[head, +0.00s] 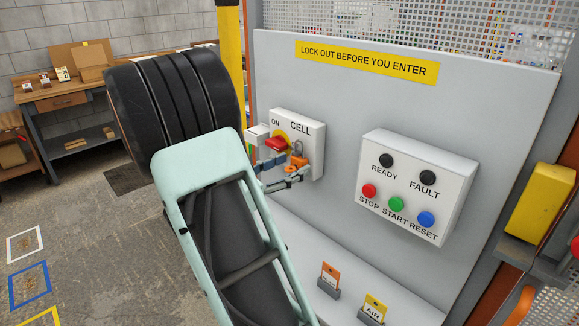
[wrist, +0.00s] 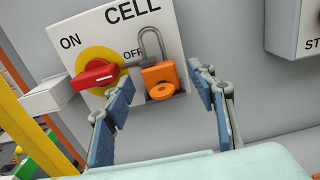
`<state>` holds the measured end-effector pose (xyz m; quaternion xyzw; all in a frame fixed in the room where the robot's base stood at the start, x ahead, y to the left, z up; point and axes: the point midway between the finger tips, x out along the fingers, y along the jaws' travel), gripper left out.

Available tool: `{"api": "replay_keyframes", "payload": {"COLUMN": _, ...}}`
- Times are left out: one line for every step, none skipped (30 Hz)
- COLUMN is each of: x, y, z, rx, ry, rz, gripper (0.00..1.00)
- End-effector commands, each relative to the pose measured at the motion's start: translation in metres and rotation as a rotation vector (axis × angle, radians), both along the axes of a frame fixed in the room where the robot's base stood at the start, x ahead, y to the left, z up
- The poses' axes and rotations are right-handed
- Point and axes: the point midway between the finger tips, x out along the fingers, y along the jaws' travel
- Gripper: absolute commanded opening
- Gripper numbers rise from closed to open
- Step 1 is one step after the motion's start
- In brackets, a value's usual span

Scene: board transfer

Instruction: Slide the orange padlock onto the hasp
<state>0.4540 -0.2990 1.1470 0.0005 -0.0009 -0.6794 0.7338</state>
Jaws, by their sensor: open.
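The orange padlock (wrist: 158,74) sits upright against the CELL switch box (wrist: 120,22), just below the OFF label. Its grey shackle (wrist: 150,42) stands above the body, and a round orange piece (wrist: 160,91) shows at its lower front. The padlock also shows in the head view (head: 298,160). I cannot make out the hasp clearly or tell whether the shackle passes through it. My gripper (wrist: 162,88) is open, with a blue-padded finger on each side of the padlock and visible gaps between. In the head view, my gripper (head: 286,172) is close to the box.
A red rotary handle (wrist: 95,75) on a yellow disc and a white block (wrist: 48,97) are left of the padlock. A button box (head: 415,185) is to the right. Orange (head: 330,274) and yellow (head: 374,307) tags stand on the ledge below.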

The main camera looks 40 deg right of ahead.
Motion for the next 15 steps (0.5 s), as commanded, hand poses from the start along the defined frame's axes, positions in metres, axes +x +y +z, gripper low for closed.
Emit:
{"api": "replay_keyframes", "payload": {"x": 0.0, "y": 0.006, "z": 0.0, "rx": 0.001, "ry": 0.0, "rz": 0.003, "gripper": 0.52}}
{"api": "replay_keyframes", "payload": {"x": 0.001, "y": 0.01, "z": 0.0, "rx": 0.001, "ry": 0.0, "rz": 0.004, "gripper": 0.52}}
{"api": "replay_keyframes", "payload": {"x": 0.001, "y": 0.017, "z": 0.0, "rx": 0.001, "ry": 0.0, "rz": 0.006, "gripper": 0.52}}
{"api": "replay_keyframes", "payload": {"x": 0.0, "y": 0.022, "z": 0.0, "rx": 0.001, "ry": 0.0, "rz": 0.006, "gripper": 0.52}}
{"api": "replay_keyframes", "payload": {"x": 0.0, "y": 0.029, "z": 0.0, "rx": 0.001, "ry": 0.0, "rz": 0.006, "gripper": 0.52}}
{"api": "replay_keyframes", "payload": {"x": -0.001, "y": 0.037, "z": 0.0, "rx": 0.001, "ry": 0.0, "rz": 0.008, "gripper": 0.52}}
{"api": "replay_keyframes", "payload": {"x": -0.001, "y": 0.044, "z": 0.0, "rx": 0.001, "ry": -0.001, "rz": 0.007, "gripper": 0.52}}
{"api": "replay_keyframes", "payload": {"x": -0.002, "y": 0.051, "z": 0.0, "rx": 0.0, "ry": 0.0, "rz": 0.008, "gripper": 0.52}}
{"api": "replay_keyframes", "payload": {"x": -0.003, "y": 0.059, "z": 0.0, "rx": 0.001, "ry": 0.0, "rz": 0.006, "gripper": 0.52}}
{"api": "replay_keyframes", "payload": {"x": -0.003, "y": 0.066, "z": 0.0, "rx": 0.0, "ry": 0.0, "rz": 0.008, "gripper": 0.52}}
{"api": "replay_keyframes", "payload": {"x": -0.004, "y": 0.072, "z": 0.0, "rx": 0.001, "ry": 0.0, "rz": 0.007, "gripper": 0.52}}
{"api": "replay_keyframes", "payload": {"x": -0.004, "y": 0.08, "z": 0.0, "rx": 0.001, "ry": 0.0, "rz": 0.007, "gripper": 0.52}}
{"api": "replay_keyframes", "payload": {"x": -0.005, "y": 0.085, "z": 0.0, "rx": 0.0, "ry": 0.0, "rz": 0.006, "gripper": 0.52}}
{"api": "replay_keyframes", "payload": {"x": -0.006, "y": 0.09, "z": 0.0, "rx": 0.001, "ry": 0.0, "rz": 0.005, "gripper": 0.52}}
{"api": "replay_keyframes", "payload": {"x": -0.006, "y": 0.097, "z": 0.0, "rx": 0.0, "ry": 0.0, "rz": 0.006, "gripper": 0.52}}
